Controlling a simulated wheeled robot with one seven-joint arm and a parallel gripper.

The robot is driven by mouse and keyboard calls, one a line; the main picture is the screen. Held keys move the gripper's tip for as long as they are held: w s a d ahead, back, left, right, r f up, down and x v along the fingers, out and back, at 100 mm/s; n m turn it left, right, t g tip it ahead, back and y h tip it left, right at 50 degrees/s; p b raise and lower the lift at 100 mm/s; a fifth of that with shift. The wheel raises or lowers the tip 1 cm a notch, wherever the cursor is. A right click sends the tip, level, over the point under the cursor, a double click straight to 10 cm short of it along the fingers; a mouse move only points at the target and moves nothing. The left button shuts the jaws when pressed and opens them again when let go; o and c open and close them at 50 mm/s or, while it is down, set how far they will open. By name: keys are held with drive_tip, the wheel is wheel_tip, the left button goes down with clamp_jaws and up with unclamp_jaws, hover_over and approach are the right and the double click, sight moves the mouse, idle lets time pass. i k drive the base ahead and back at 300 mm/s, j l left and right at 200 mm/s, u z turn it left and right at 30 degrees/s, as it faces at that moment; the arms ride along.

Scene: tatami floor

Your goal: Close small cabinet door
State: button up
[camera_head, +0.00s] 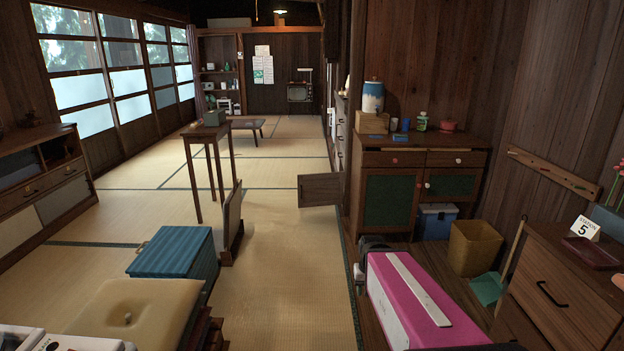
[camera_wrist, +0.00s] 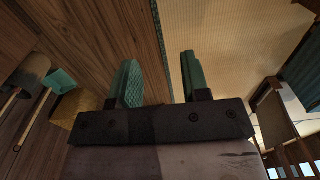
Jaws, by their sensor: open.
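A small brown cabinet door (camera_head: 320,190) stands open in the head view, sticking out to the left over the tatami. Its hinge side is by the dark post, left of the cabinet with green panels (camera_head: 391,198). That cabinet's two visible green-panelled doors look shut. My gripper (camera_wrist: 159,62) shows in the wrist view with its two green fingers apart and nothing between them. It is above the border of wood floor and tatami, apart from the door. The open door is not clearly seen in the wrist view.
A yellow bin (camera_head: 474,247) and blue box (camera_head: 437,221) stand before the green-panelled cabinet. A blue-topped box (camera_head: 172,252), cushion (camera_head: 135,304) and tall narrow table (camera_head: 206,131) are at left. Drawers (camera_head: 560,290) stand at right. Tatami before the open door is clear.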

sight(322, 188)
drive_tip(key=i+j+u, duration=0.1)
drive_tip(key=i, duration=1.65)
drive_tip(key=i+j+z, duration=0.1)
drive_tip(key=i+j, duration=0.95)
drive_tip(key=i, duration=0.1)
